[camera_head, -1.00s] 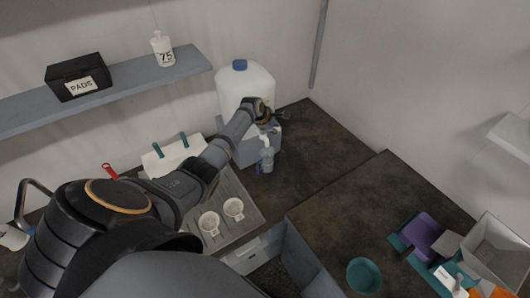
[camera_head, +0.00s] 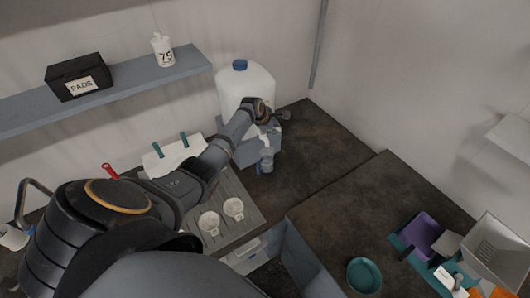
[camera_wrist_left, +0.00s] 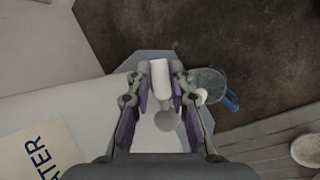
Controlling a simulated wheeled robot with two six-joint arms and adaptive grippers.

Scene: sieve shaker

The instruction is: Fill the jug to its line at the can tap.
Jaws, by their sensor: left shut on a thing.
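The can (camera_head: 243,86) is a large white container with a blue cap, at the back on a grey stand (camera_head: 243,155). Its side shows in the left wrist view with part of the word "WATER" (camera_wrist_left: 45,155). My left gripper (camera_head: 272,118) is at the can's front, shut on the white tap (camera_wrist_left: 160,76), which lies between its purple-padded fingers (camera_wrist_left: 165,100). The clear jug (camera_head: 266,161) with a blue handle stands below the tap. In the left wrist view the jug (camera_wrist_left: 207,80) is beside the fingers, partly hidden. Its line and water level cannot be made out.
Two white cups (camera_head: 233,208) stand on a ribbed grey tray (camera_head: 245,190) in front of the can. A shelf (camera_head: 120,93) holds a black PADS box and a white bottle. A teal bowl (camera_head: 364,274) is at the lower right. The dark counter right of the jug is clear.

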